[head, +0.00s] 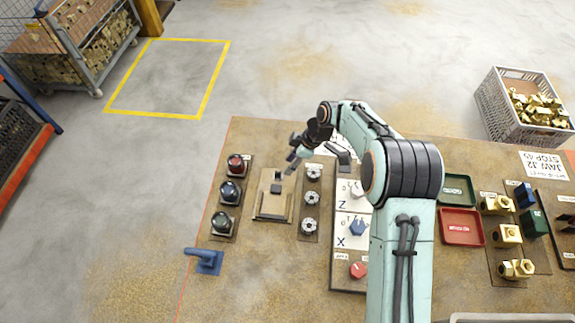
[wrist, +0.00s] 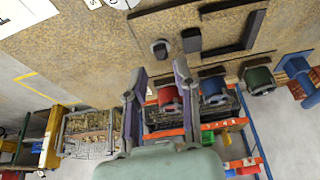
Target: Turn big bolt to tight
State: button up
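My gripper (head: 294,157) hangs above the left half of the brown board, near a tan fixture plate (head: 260,214). In the wrist view my gripper (wrist: 160,68) has its two fingers apart, with nothing seen between the tips. A dark square-headed piece (wrist: 160,49) stands on the board just beyond the tips, beside a second dark block (wrist: 191,40). A dark upright block (head: 277,186) stands on the fixture plate in the head view. I cannot tell for sure which piece is the big bolt, or whether a finger touches anything.
Red (head: 236,164), blue (head: 231,191) and green (head: 222,222) round-topped parts stand left of the fixture, with a blue handle (head: 204,256) in front. Silver round parts (head: 311,198) stand to its right. Knobs and trays lie farther right.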

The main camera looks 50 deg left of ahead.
aim_at(281, 176)
jog(key=x, duration=0.5)
jog(key=shift+f, duration=0.1)
grip_shut()
jog(key=shift+d+m, duration=0.1)
jog(key=shift+m, duration=0.2)
jog(key=shift+s+d+m+t+y, duration=0.2)
jog(key=shift+m+t, duration=0.3)
jog(key=shift+m, duration=0.8)
jog(key=shift+s+a+m+t+y, duration=0.1)
jog(key=shift+m+t+y, duration=0.3)
jog(key=shift+m, duration=0.9)
grip_release()
